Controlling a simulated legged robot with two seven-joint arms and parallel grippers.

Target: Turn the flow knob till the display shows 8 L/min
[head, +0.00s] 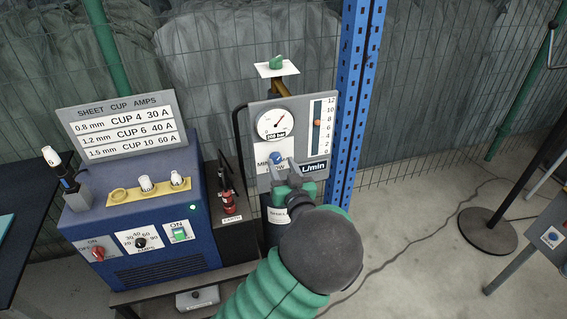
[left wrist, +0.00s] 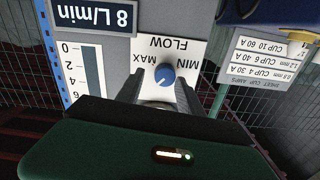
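The flow knob (left wrist: 165,76) is a round blue knob on a white plate marked FLOW, MIN and MAX; the left wrist view shows it upside down. It also shows in the head view (head: 277,157), on the grey gauge panel (head: 262,108). The display (left wrist: 95,15) reads 8 L/min; in the head view (head: 314,167) it is partly covered. My left gripper (left wrist: 164,84) is open, its fingers on either side of the knob with gaps visible. In the head view it (head: 284,170) is just below the knob. My right gripper is out of view.
An orange float (head: 317,123) sits near 8 on the panel's scale. A round pressure gauge (head: 274,123) is beside it. A blue welding machine (head: 150,225) with a cup chart (head: 125,125) stands left. A blue post (head: 357,100) rises close right of the panel.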

